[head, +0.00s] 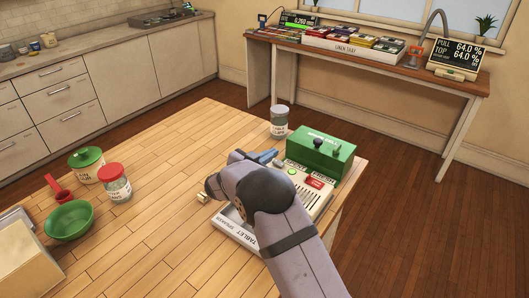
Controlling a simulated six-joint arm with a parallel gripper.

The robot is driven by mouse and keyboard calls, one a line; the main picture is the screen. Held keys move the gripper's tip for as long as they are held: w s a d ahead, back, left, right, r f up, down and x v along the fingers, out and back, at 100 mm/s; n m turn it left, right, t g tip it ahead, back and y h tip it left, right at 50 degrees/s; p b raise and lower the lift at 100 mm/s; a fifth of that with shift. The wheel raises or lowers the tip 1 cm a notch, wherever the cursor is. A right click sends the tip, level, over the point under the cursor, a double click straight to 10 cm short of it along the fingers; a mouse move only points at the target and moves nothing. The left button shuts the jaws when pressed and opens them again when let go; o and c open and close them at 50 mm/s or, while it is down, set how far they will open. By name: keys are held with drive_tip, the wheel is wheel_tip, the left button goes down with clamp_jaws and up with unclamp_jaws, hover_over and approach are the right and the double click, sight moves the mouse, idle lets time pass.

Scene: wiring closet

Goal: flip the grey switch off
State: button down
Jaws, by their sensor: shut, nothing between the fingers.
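I cannot make out a grey switch for certain. A white panel (318,200) with a green light, a red label and a speaker grille lies at the right end of the wooden table, partly hidden by my arm. Behind it stands a green box (322,153) with a black knob and a small lever on top. My gripper (266,156) shows only as a small blue-grey part beyond my wrist, left of the green box. It is shut and empty. I cannot tell whether it touches the panel.
A grey-lidded jar (279,122) stands behind the gripper, close to the green box. A white tablet tray (236,230) lies beside my arm. A red-lidded jar (114,182), green pot (87,164) and green bowl (69,220) stand at the left. The table's middle is clear.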

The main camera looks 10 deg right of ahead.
drive_tip(key=shift+w+a+f+p, duration=0.1)
drive_tip(key=shift+a+f+p, duration=0.05)
drive_tip(key=shift+f, duration=0.55)
drive_tip(key=shift+a+f+p, duration=0.1)
drive_tip(key=shift+f+p, duration=0.05)
drive_tip(key=shift+f, duration=0.55)
drive_tip(key=shift+w+a+f+n, duration=0.1)
drive_tip(key=shift+a+f+n, duration=0.05)
drive_tip(key=shift+f+n, duration=0.25)
drive_tip(key=shift+r, duration=0.1)
